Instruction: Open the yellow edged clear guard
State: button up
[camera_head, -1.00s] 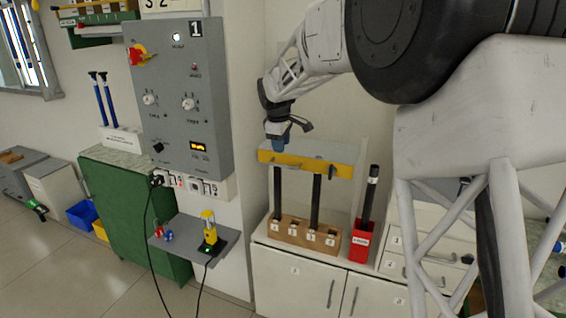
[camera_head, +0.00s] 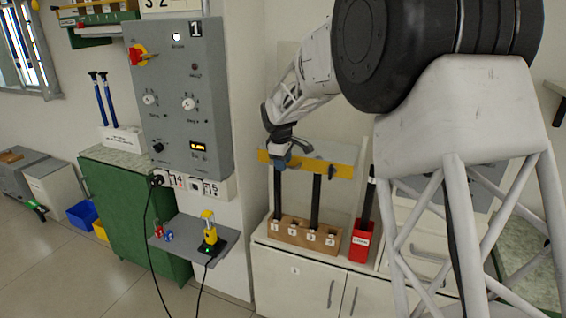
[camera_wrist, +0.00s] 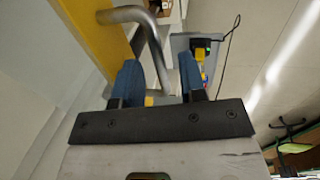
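The clear guard's yellow edge (camera_head: 335,168) runs across in front of the dark rods above the wooden rack (camera_head: 290,232). In the wrist view the yellow edge (camera_wrist: 95,30) is at upper left, with a bent grey metal handle (camera_wrist: 148,28) beside it. My gripper (camera_head: 281,162) is at the left part of the yellow edge. In the wrist view its two blue fingers (camera_wrist: 159,80) are apart, and the handle's lower part reaches between them. I cannot tell whether either finger touches the handle.
A red holder (camera_head: 360,246) with a dark rod stands right of the rack on the white cabinet (camera_head: 285,285). The grey control box (camera_head: 180,100) is on the wall at left. A small grey shelf (camera_head: 180,240) below it carries a yellow and black device (camera_head: 209,235).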

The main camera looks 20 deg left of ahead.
jog(key=shift+f, duration=0.1)
grip_shut()
dwell(0.5)
